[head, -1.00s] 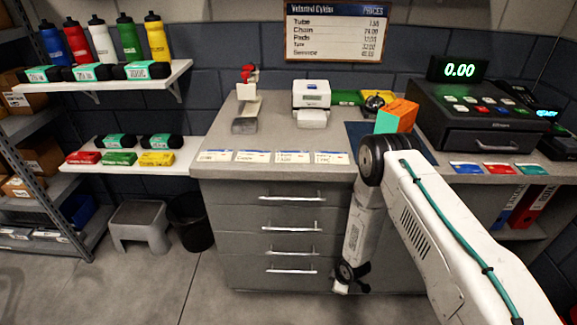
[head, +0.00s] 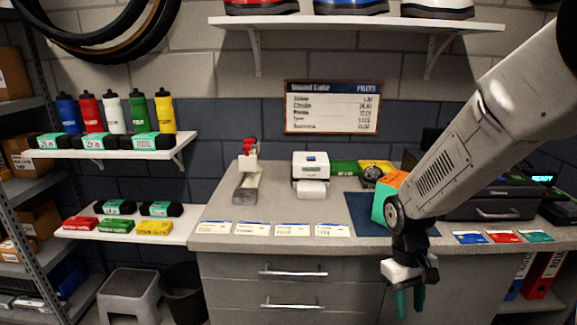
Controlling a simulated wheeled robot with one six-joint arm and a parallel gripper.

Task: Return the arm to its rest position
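My arm (head: 470,135) reaches into the head view from the upper right and bends down over the right half of the counter. My gripper (head: 409,300) hangs at its end, pointing down in front of the counter's front face. Its two teal-tipped fingers are a little apart with nothing seen between them. An orange and teal box (head: 391,199) sits on the dark blue mat (head: 366,214), partly hidden behind the arm.
The grey counter (head: 275,213) carries a card terminal (head: 311,167), a red-topped tool (head: 248,165), several price cards and a cash register (head: 500,201). Shelves with bottles (head: 115,112) stand left. A stool (head: 130,293) and bin (head: 183,292) stand on the floor.

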